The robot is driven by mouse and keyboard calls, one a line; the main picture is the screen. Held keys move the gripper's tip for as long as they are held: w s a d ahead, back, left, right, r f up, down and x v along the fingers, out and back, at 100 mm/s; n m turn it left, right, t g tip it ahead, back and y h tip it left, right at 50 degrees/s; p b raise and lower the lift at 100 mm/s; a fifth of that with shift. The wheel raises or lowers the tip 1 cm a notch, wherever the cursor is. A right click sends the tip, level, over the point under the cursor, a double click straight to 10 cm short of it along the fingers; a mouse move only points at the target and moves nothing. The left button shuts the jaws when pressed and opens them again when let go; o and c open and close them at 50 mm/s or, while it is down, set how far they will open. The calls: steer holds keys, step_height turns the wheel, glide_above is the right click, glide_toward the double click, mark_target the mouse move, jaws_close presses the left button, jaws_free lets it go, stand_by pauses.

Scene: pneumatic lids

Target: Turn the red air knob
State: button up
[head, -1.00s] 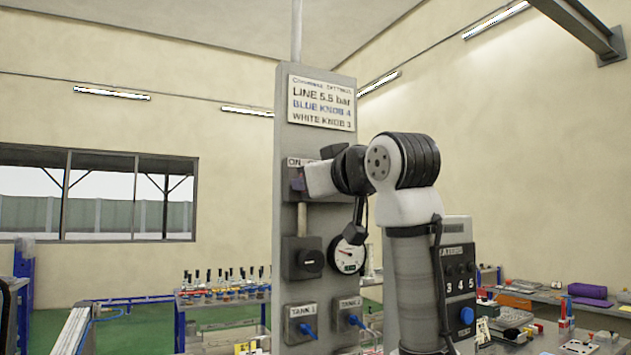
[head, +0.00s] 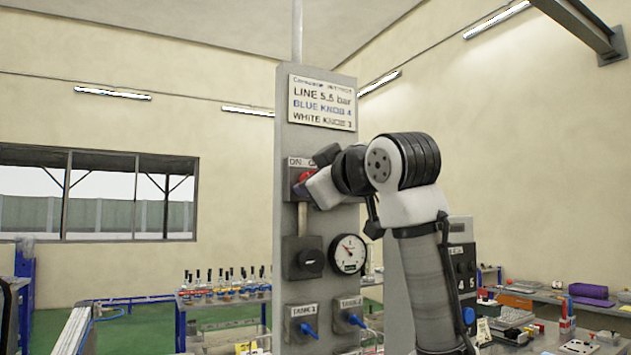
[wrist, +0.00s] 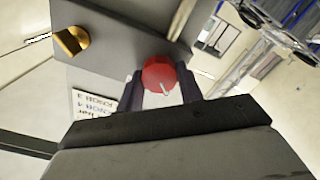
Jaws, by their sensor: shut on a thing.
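The red air knob (head: 304,177) sits at the top of the grey control column, under an ON label, and is partly hidden behind my gripper in the head view. In the wrist view the red knob (wrist: 159,75) has a pale mark on its face and lies between the two dark fingers. My gripper (wrist: 160,90) is shut on the knob.
A bench with bottles (head: 220,290) stands behind on the left.

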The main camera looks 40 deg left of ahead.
steer(key=o, duration=1)
steer(key=b+v, duration=0.5)
steer(key=v, duration=0.9)
